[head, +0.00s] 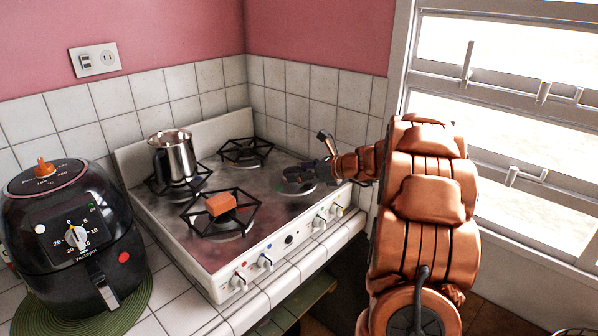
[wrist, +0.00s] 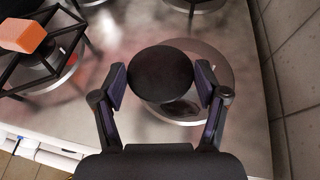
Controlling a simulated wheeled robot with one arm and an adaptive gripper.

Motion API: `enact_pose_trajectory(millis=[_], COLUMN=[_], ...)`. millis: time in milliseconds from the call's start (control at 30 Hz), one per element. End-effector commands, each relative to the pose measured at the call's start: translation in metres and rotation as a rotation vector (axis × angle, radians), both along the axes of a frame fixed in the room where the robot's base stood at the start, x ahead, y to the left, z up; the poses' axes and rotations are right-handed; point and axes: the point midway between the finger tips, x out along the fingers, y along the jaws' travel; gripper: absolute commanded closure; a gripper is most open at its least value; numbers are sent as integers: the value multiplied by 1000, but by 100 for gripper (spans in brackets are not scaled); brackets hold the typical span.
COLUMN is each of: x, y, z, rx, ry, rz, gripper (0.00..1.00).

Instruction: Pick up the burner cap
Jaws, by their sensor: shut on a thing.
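The burner cap (wrist: 162,73) is a round, flat black disc in the wrist view. My gripper (wrist: 160,82) is shut on it, with one finger at its left edge and one at its right. The cap covers part of a pale round burner base (wrist: 213,68), and a dark patch shows on the base below it. The cap seems a little above the base, but the gap is hard to judge. In the head view my gripper (head: 300,180) is over the stove's right burner, and the cap is hard to make out there.
The stove (head: 272,211) has several burners with black grates. An orange block (head: 220,204) rests on the front-left grate, and a metal pot (head: 176,157) stands on the back-left one. A black air fryer (head: 75,235) is at left. Tiled wall and a window (head: 500,130) lie right.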

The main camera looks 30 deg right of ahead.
Motion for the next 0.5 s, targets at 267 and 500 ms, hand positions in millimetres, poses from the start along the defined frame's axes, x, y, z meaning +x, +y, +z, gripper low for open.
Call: enact_pose_trajectory(millis=[267, 500], x=[-44, -75], y=[22, 39], z=[3, 7], rx=[2, 2], ry=[0, -1], rz=[1, 3], gripper=[64, 64])
